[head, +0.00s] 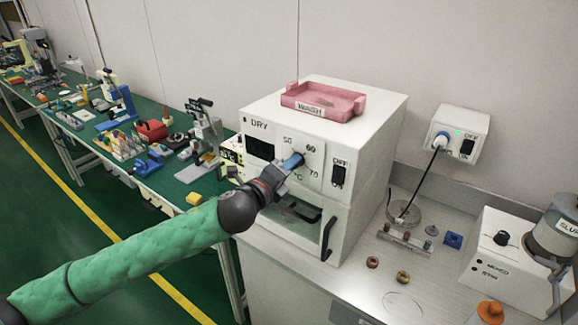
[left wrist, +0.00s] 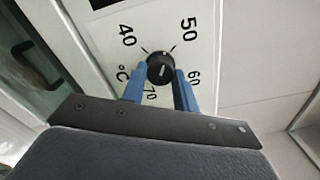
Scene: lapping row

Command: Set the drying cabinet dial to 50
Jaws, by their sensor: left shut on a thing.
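The drying cabinet (head: 370,150) is a white box marked DRY, with a dark display and an OFF-labelled switch (head: 338,174) on its front. My left gripper (head: 292,162) is at the dial on this front and hides the knob in the head view. In the left wrist view the black dial (left wrist: 160,69) sits between the blue fingers, which are shut on its sides. Numbers 40, 50, 60 and 70 are printed around it. A short white line shows on the knob's face; I cannot tell which number it marks. My right gripper is out of view.
A pink tray (head: 322,100) marked WASH lies on the cabinet top. Below the dial is a door with a dark handle (head: 328,238). A wall switch box (head: 458,133), small parts and a mixer-like machine (head: 510,255) are to the right. A green bench with tools runs left.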

